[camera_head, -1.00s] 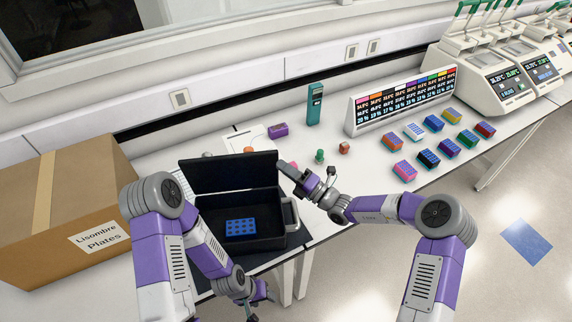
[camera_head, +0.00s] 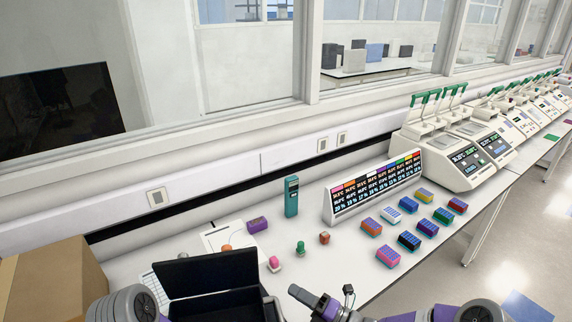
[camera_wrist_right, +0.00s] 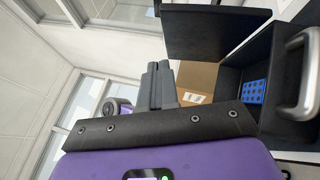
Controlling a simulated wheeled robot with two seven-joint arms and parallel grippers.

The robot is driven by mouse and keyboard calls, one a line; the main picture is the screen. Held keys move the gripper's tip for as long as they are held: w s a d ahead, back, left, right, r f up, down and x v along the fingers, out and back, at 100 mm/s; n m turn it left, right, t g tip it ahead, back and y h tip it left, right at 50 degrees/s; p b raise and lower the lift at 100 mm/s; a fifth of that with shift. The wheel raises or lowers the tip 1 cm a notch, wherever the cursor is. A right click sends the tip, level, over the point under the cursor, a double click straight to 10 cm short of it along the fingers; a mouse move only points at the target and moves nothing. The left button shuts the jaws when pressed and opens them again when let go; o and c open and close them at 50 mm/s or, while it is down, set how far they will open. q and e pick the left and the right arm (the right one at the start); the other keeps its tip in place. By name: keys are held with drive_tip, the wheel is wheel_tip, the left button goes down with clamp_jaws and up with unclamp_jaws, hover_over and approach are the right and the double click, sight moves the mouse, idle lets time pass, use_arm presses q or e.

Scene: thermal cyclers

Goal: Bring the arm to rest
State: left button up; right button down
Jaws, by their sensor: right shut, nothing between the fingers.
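My right gripper (camera_head: 292,291) is at the bottom of the head view, just right of the open black case (camera_head: 215,282). Its fingers show in the right wrist view (camera_wrist_right: 158,84), shut together and empty. The gripper appears apart from the case. The wrist view also shows the case's raised lid (camera_wrist_right: 212,35), its grey handle (camera_wrist_right: 307,85) and a blue block with holes (camera_wrist_right: 251,91) inside. The case's interior is mostly cut off in the head view. Only a grey joint of my left arm (camera_head: 125,305) shows at bottom left; the left gripper is out of sight.
A cardboard box (camera_head: 55,285) stands left of the case. A teal device (camera_head: 291,197), a display board (camera_head: 375,190) and several coloured racks (camera_head: 409,240) occupy the bench. Thermal cyclers (camera_head: 450,155) line the back right. Bare bench (camera_head: 340,270) lies beyond the right gripper.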

drive_tip(key=s+a+f+n+g+h+b, duration=0.1)
drive_tip(key=s+f+n+g+h+b, duration=0.4)
drive_tip(key=s+f+n, duration=0.65)
drive_tip(key=s+a+f+n+g+h+b, duration=0.25)
drive_tip(key=s+f+n+g, duration=0.45)
drive_tip(key=f, duration=0.8)
drive_tip(key=s+d+f+n+t+h+b, duration=0.1)
drive_tip(key=s+d+f+n+h+b, duration=0.1)
drive_tip(key=f+n, duration=0.5)
drive_tip(key=s+d+f+n+t+h+b, duration=0.1)
drive_tip(key=s+d+f+n+h+b, duration=0.1)
drive_tip(key=d+f+n+h+b, duration=0.2)
drive_tip(key=d+f+n+b, duration=0.1)
drive_tip(key=d+f+n, duration=0.2)
drive_tip(key=n, duration=0.3)
drive_tip(key=shift+s+d+f+n+t+b, duration=0.3)
drive_tip(key=shift+s+f+n, duration=0.05)
drive_tip(key=shift+f, duration=0.45)
